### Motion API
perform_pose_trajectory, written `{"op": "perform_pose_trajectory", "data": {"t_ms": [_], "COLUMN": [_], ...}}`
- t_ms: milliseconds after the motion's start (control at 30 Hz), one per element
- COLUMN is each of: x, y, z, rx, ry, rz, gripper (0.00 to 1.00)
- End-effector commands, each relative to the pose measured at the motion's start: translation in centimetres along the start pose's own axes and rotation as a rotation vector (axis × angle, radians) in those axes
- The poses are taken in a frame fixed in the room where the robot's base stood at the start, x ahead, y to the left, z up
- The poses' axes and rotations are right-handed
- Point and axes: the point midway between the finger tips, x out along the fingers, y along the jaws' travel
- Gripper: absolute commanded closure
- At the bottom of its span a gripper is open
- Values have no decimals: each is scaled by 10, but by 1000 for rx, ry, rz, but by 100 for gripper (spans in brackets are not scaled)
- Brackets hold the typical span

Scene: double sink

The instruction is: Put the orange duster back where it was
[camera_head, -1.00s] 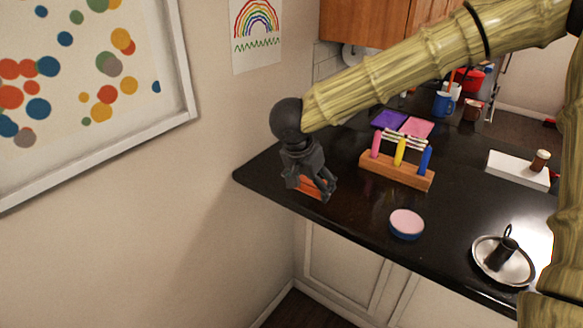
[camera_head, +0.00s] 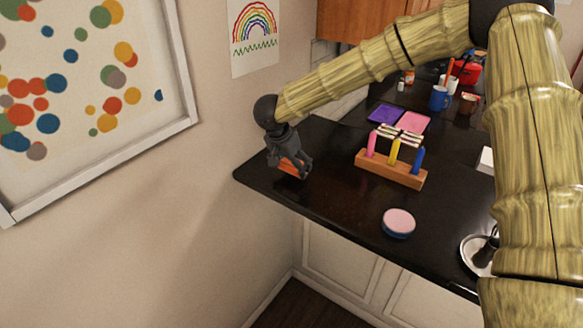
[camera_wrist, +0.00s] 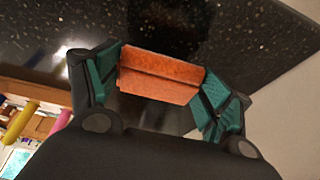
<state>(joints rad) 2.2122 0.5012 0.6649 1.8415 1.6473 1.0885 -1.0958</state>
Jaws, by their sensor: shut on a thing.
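The orange duster (camera_head: 290,167) is a small orange block at the left end of the black counter (camera_head: 330,213). My gripper (camera_head: 291,164) is shut on it, pointing down near the counter's left corner. In the wrist view the orange duster (camera_wrist: 160,76) lies between the two teal-padded fingers (camera_wrist: 162,88), which touch it at both ends. The dark speckled counter is close behind it. I cannot tell whether the duster touches the counter.
A wooden stand (camera_head: 391,168) with pink, yellow and blue pegs stands right of my gripper. A round pink-and-blue tin (camera_head: 399,222) sits nearer the front edge. Purple (camera_head: 385,114) and pink (camera_head: 414,123) squares lie behind. A metal dish (camera_head: 474,256) is partly hidden by my arm.

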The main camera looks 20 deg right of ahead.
Motion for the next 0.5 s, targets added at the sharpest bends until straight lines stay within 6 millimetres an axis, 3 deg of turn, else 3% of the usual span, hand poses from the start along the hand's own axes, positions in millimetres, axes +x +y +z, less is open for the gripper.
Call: {"op": "perform_pose_trajectory", "data": {"t_ms": [233, 500], "x": [19, 21], "y": [0, 0], "z": [8, 8], "rx": [-2, -1], "ry": [1, 1], "rz": [0, 0], "gripper": [46, 46]}}
